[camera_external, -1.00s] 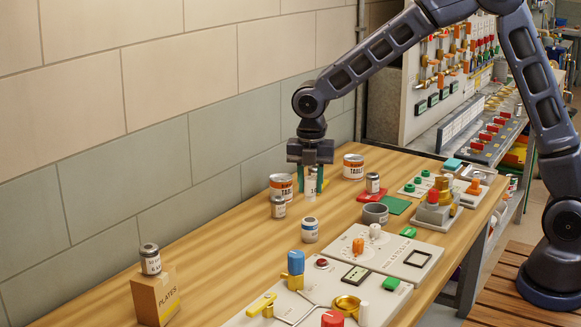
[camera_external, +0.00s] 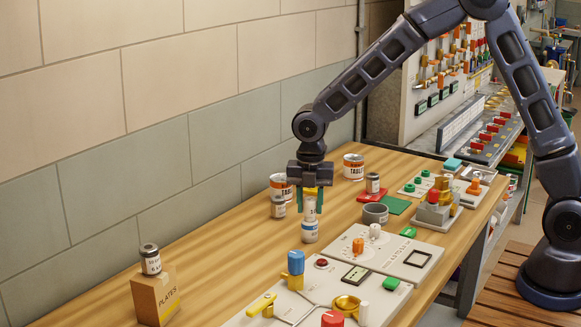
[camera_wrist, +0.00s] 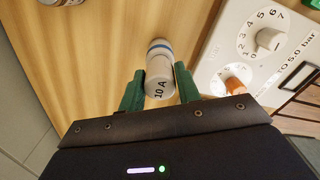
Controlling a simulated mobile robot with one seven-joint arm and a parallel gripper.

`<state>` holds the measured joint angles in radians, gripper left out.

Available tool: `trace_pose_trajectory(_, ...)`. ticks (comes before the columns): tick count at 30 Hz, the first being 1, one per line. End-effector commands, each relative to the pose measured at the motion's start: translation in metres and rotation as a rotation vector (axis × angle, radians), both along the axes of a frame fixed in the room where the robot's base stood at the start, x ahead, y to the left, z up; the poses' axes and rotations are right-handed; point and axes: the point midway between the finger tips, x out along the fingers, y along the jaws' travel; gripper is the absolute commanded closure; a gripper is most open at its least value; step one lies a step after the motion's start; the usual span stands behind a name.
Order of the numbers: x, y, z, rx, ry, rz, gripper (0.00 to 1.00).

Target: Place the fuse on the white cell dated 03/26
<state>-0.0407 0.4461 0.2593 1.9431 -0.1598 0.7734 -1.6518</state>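My gripper (camera_external: 308,205) points down with its green fingers shut on the fuse (camera_external: 310,210), a small white cylinder. The fuse also shows in the wrist view (camera_wrist: 159,88), marked "10 A", between the fingers. A white cell (camera_external: 310,233) with a blue band stands upright on the table directly below the fuse. In the wrist view the blue-banded cell (camera_wrist: 160,50) shows just beyond the fuse. I cannot tell whether the fuse touches its top. The date on the cell is not legible.
A grey ring (camera_external: 375,213) and a panel with dials (camera_external: 385,250) lie to the right.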

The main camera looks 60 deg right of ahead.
Motion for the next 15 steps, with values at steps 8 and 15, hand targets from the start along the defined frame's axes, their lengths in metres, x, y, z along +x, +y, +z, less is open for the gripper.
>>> trace_pose_trajectory(8,0.0000,0.0000,0.0003,0.000,0.000,0.000,0.48)
trace_pose_trajectory(15,0.0004,0.0000,0.0091,0.001,-0.002,-0.001,0.48)
